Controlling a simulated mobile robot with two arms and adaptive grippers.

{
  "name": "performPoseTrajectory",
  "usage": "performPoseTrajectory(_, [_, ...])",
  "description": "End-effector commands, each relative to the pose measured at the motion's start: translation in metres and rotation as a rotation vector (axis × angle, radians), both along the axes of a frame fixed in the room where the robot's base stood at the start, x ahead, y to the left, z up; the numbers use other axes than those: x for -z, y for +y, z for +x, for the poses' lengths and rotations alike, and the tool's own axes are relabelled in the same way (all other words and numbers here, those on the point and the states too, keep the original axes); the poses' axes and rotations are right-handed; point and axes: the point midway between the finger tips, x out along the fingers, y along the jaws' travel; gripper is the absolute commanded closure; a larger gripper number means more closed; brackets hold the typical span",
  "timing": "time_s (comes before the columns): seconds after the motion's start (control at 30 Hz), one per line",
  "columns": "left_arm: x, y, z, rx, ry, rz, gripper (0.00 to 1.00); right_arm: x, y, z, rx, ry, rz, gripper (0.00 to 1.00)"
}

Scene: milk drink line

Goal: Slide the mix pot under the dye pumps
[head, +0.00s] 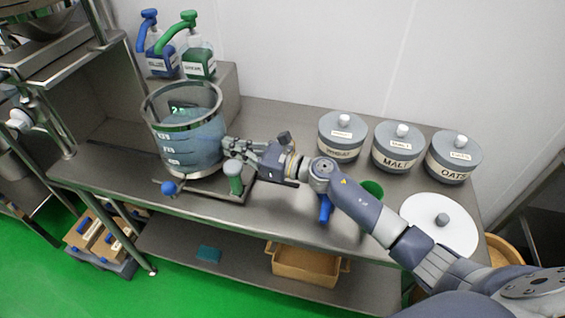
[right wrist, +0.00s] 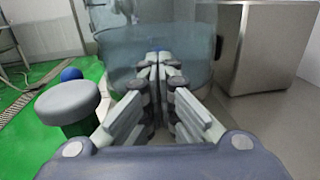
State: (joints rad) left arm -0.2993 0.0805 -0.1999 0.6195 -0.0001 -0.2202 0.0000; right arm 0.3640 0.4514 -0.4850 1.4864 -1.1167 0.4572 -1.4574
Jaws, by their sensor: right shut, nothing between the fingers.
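The mix pot (head: 190,150) is a large clear vessel with a metal rim and bluish contents, standing upright at the left part of the steel bench. The dye pumps, one blue (head: 150,20) and one green (head: 186,22), top two bottles on a raised steel block behind the pot. Their spouts point left and forward, behind the pot's rim in the picture. My right gripper (head: 230,148) is shut and empty at the pot's right side. In the right wrist view its closed fingertips (right wrist: 160,60) are against or very close to the pot wall (right wrist: 120,65). My left gripper is not seen.
Lidded pots marked MALT (head: 398,155) and OATS (head: 453,165), plus a third (head: 341,145), stand right. A white round lid (head: 455,232) lies at the right end. The bench left of the pot is clear.

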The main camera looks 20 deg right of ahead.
Motion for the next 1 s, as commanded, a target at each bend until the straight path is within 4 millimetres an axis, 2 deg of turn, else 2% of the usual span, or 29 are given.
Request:
performPoseTrajectory(0.03, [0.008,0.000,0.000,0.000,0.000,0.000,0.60,0.002,0.014,0.009,-0.003,-0.004,0.000,1.00])
performPoseTrajectory(0.2, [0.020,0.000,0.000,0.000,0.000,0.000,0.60,0.003,0.049,0.032,-0.002,-0.001,-0.001,1.00])
performPoseTrajectory(0.4, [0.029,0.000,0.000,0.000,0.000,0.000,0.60,0.003,0.075,0.051,-0.001,0.002,-0.001,1.00])
performPoseTrajectory(0.6, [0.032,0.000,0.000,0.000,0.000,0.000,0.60,0.002,0.085,0.058,0.001,0.003,-0.002,1.00])
performPoseTrajectory(1.0, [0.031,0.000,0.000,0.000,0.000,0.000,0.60,0.002,0.086,0.059,0.001,0.003,-0.002,1.00])
